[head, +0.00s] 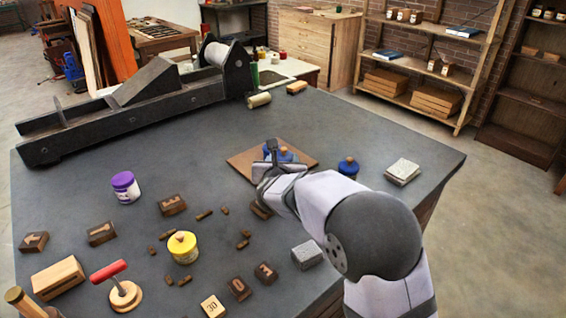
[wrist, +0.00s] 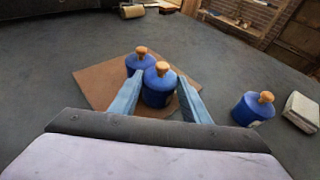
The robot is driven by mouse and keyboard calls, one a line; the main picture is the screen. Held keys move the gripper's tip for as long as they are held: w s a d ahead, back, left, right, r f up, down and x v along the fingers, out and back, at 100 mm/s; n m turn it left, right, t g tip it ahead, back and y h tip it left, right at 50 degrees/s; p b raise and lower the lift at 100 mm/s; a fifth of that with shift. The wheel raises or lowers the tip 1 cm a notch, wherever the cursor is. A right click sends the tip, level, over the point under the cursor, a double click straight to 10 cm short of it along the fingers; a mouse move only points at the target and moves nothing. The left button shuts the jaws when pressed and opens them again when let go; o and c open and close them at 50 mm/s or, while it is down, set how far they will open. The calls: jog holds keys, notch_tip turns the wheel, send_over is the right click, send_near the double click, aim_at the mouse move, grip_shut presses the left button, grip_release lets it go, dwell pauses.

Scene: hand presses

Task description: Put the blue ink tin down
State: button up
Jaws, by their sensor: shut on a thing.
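In the wrist view, a blue ink tin (wrist: 158,98) with a cork-coloured knob stands upright between the fingers of my gripper (wrist: 160,92), which is shut on it. It is over the brown board (wrist: 97,86); I cannot tell whether it touches the board. A second blue tin (wrist: 133,66) stands on the board just behind and left of the held one. In the head view, my gripper (head: 272,158) is over the board (head: 240,163) and partly hides the blue there. A third blue tin (head: 348,166) stands on the table right of the board, also in the wrist view (wrist: 249,110).
A grey block (head: 403,171) lies right of the third tin. A purple-lidded jar (head: 125,187), a yellow tin (head: 183,249), a red-handled tool (head: 116,287) and several wooden type blocks occupy the left and front. A long dark press (head: 130,103) stands at the back left.

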jog(key=shift+f, duration=0.15)
jog(key=shift+f, duration=0.2)
jog(key=o, duration=1.4)
jog(key=shift+c, duration=0.2)
jog(key=shift+r, duration=0.1)
jog(key=shift+r, duration=0.15)
jog(key=shift+s, duration=0.35)
jog(key=b+v, duration=0.1)
jog(key=v, duration=1)
jog(key=shift+s, duration=0.2)
